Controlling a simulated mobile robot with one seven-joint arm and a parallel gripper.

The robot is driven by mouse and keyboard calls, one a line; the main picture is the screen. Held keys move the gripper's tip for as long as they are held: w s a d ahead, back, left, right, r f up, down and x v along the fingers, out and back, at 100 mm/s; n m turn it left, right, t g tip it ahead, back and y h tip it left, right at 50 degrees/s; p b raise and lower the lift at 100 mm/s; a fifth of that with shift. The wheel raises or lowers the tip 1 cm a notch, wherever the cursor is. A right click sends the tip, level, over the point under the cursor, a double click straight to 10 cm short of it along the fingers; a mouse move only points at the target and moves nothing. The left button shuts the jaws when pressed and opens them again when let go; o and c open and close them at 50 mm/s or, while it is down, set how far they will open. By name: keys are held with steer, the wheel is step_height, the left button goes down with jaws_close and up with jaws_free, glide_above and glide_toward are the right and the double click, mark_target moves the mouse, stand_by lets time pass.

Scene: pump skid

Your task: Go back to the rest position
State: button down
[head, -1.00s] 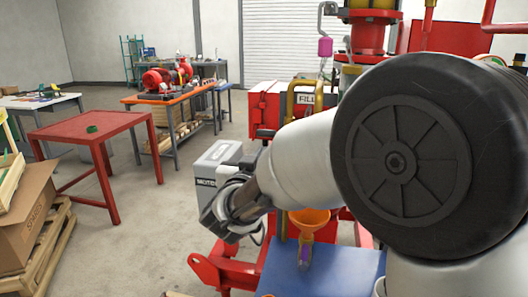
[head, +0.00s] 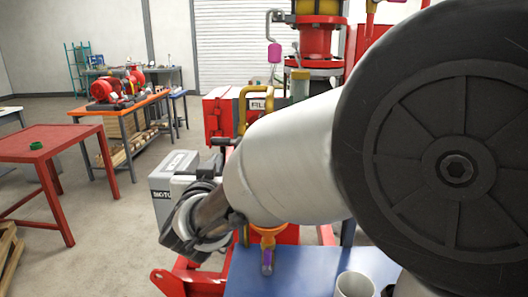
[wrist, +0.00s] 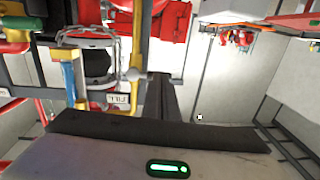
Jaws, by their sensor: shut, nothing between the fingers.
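My arm crosses the right half of the head view, with a large dark round joint cover close to the camera. My gripper is at the arm's far end at the lower middle-left, where its dark parts (head: 178,240) are seen partly hidden by the wrist. In the wrist view my gripper's dark fingers (wrist: 163,98) stand together, shut, with nothing seen between them. It hangs clear in front of the grey motor-like box (head: 172,178).
A blue bench top (head: 310,268) with a pale cup (head: 354,285) lies below my arm. A red table (head: 30,150) is at left; open floor (head: 110,245) lies between.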

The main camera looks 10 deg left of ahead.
steer(key=s+d+r+n+g+y+p, duration=0.1)
steer(key=s+d+r+g+p, duration=0.25)
steer(key=d, duration=0.35)
steer(key=s+d+r+n+g+y+p, duration=0.1)
steer(key=s+d+r+g+p, duration=0.1)
steer(key=d+r, duration=0.3)
steer(key=s+d+f+m+g+h+p, duration=0.1)
steer(key=s+d+f+g+h+p, duration=0.1)
steer(key=s+d, duration=0.8)
steer(key=s+d+f+m+g+h+p, duration=0.2)
steer(key=s+d+f+g, duration=0.1)
steer(key=s+d, duration=0.7)
steer(key=shift+s+d+g+p, duration=0.15)
steer(key=shift+d+g+p, duration=0.15)
steer(key=shift+g, duration=0.35)
steer(key=shift+a, duration=0.1)
